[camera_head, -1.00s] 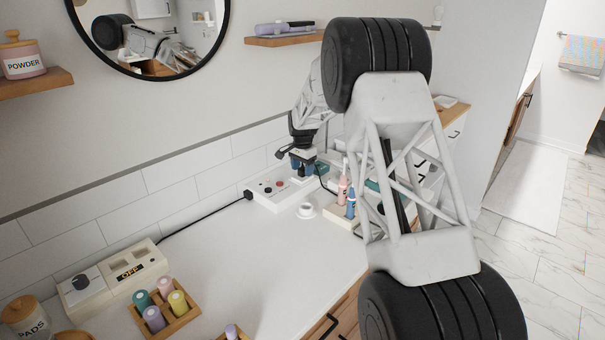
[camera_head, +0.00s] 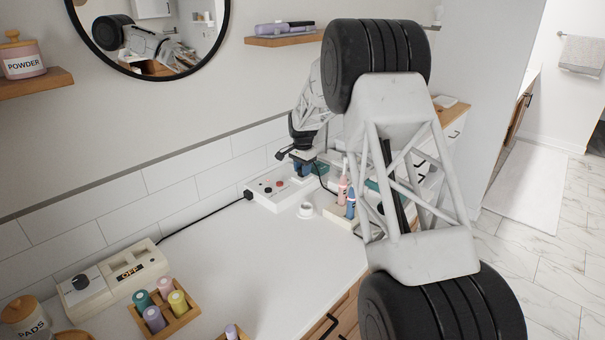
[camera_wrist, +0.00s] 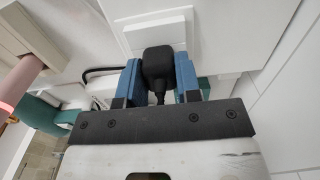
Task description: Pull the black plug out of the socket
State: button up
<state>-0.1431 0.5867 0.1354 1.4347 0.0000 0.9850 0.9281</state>
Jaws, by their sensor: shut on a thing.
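The black plug (camera_wrist: 158,65) sits between the two blue fingers of my gripper (camera_wrist: 158,78) in the wrist view. The fingers are shut on it. Its dark cord runs off to the left. Just beyond the plug is the white socket block (camera_wrist: 158,32); I cannot tell whether the pins are still inside. In the head view my gripper (camera_head: 302,168) is at the right end of the long white power strip (camera_head: 272,189), and the plug in it is hidden.
A small white cup (camera_head: 306,210) stands in front of the strip. Pink and blue toothbrushes (camera_head: 346,195) stand close to the right. A wooden tray of coloured bottles (camera_head: 170,317) and a cream box reading OFF (camera_head: 118,277) are at the lower left. The middle counter (camera_head: 240,260) is clear.

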jog(key=shift+r, duration=2.2)
dwell(0.7)
jog(key=shift+r, duration=2.8)
